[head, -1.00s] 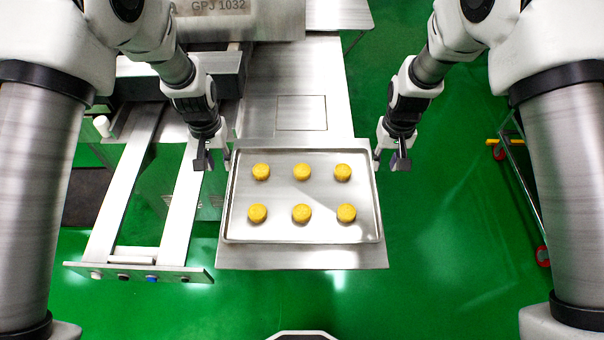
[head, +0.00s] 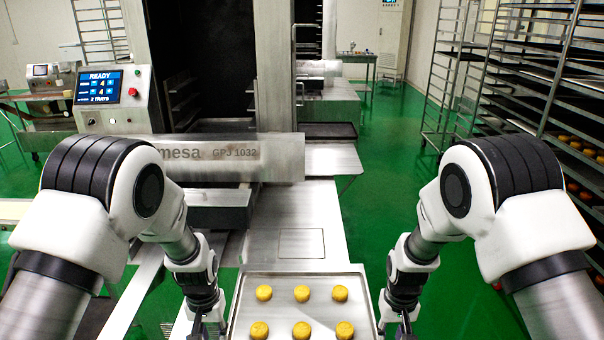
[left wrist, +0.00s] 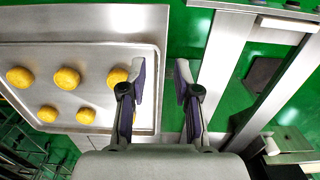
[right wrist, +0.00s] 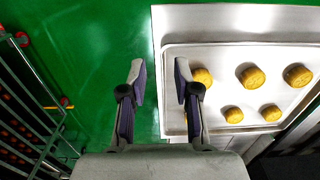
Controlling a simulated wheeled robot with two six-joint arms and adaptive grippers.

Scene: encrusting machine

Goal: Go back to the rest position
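A metal tray (head: 237,320) with several round yellow pieces lies on the steel table at bottom centre of the head view. My left gripper (left wrist: 160,80) is open; the tray's near side edge (left wrist: 157,110) shows between its fingers, with nothing gripped. My right gripper (right wrist: 160,80) is open in the same way at the opposite side edge of the tray (right wrist: 167,110). Whether the fingers are above or level with the rim I cannot tell. In the head view the left gripper (head: 207,325) and right gripper (head: 405,325) are partly cut off at the bottom.
The steel machine (head: 230,158) with a control panel reading READY (head: 100,87) stands ahead to the left. Racks of trays (head: 540,100) stand at the right. A wheeled rack (right wrist: 30,100) shows in the right wrist view. Green floor is open right of the table.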

